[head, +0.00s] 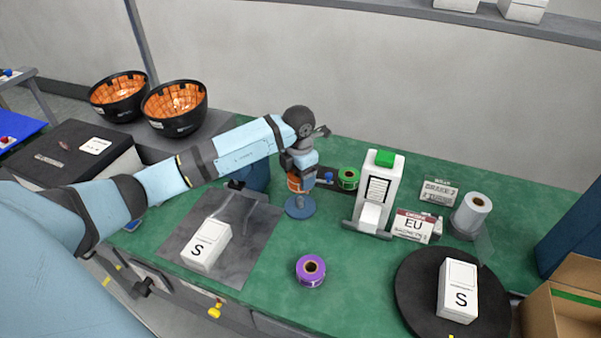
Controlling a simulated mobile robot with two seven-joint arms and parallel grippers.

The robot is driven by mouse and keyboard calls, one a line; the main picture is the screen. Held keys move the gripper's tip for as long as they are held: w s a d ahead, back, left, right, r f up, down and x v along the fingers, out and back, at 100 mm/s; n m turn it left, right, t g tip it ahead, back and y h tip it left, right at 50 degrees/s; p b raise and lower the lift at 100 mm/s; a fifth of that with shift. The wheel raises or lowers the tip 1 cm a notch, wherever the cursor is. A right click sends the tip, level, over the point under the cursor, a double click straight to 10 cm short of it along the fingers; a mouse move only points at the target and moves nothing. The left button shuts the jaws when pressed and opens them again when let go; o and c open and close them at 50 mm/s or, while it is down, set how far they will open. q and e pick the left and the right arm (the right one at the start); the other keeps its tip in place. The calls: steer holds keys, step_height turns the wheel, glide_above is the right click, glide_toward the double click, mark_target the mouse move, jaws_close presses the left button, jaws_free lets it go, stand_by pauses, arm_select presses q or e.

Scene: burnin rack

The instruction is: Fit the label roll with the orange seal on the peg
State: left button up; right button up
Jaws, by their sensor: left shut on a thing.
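The label roll with the orange seal (294,184) is held by my left gripper (300,176) near the back middle of the green bench. The gripper is shut on it and points down, hiding part of the roll. The peg's round blue base (300,208) stands on the bench directly below the roll in the picture. The peg itself is mostly hidden, and I cannot tell whether the roll is around it or above it. My right gripper is not in view.
A green roll (348,178) stands at the back, and a purple roll (311,270) lies in front. A white label printer (380,190) stands to the right. A grey mat (255,250) carries a white box (206,244). A black turntable (415,290) holds another box (458,290).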

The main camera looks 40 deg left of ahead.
mark_target(299, 198)
arm_select(q)
steer(key=shift+f+b, duration=0.9)
steer(key=shift+f, duration=0.3)
steer(key=shift+f+b, duration=0.45)
steer(key=shift+f, duration=0.6)
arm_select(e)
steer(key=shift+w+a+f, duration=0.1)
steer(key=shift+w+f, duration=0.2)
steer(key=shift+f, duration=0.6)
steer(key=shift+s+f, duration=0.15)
arm_select(q)
steer(key=shift+f+b, duration=0.2)
steer(key=shift+b, duration=0.15)
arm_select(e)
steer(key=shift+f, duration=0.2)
arm_select(q)
steer(key=shift+f, duration=0.3)
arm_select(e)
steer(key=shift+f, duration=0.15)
arm_select(q)
steer(key=shift+f+b, duration=0.25)
steer(key=shift+b, duration=0.15)
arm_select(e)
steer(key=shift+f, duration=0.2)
